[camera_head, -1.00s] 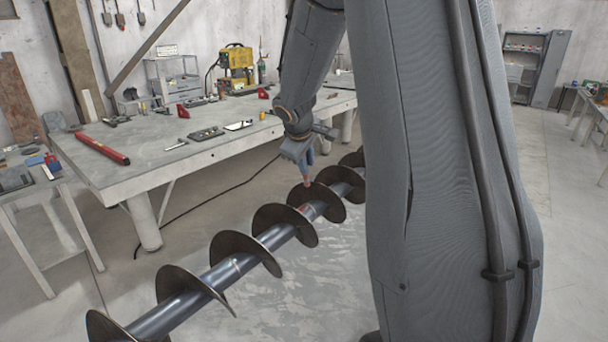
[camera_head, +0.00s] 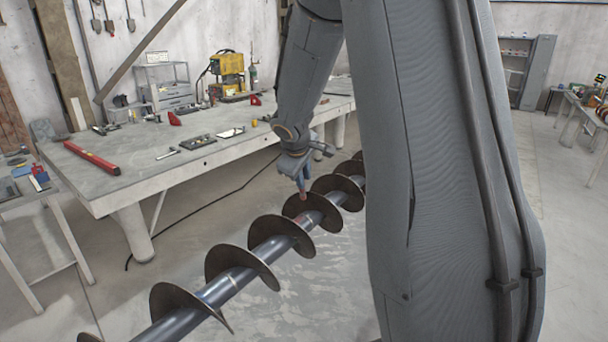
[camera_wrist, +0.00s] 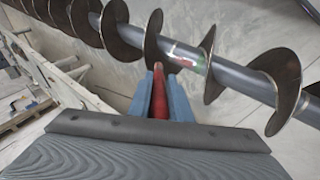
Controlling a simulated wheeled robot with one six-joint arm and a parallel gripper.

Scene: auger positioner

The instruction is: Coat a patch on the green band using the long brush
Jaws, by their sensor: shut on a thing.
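The auger (camera_head: 228,288) runs diagonally, a steel shaft with dark spiral flights. In the wrist view the green band (camera_wrist: 196,59) shows on the shaft (camera_wrist: 236,77) between two flights, with a red patch (camera_wrist: 176,50) beside it. My gripper (camera_head: 303,185) is over the shaft; in the wrist view its blue fingers (camera_wrist: 161,92) are shut on the red handle of the long brush (camera_wrist: 160,100). The brush points toward the shaft near the red patch. Its tip is close to a flight's edge; I cannot tell whether it touches the shaft.
A long grey workbench (camera_head: 165,190) stands behind the auger with a red level (camera_head: 92,157), small tools and a yellow machine (camera_head: 227,68). A side table (camera_head: 25,200) is at left. A cabinet (camera_head: 537,72) is at the far right. Floor is open at right.

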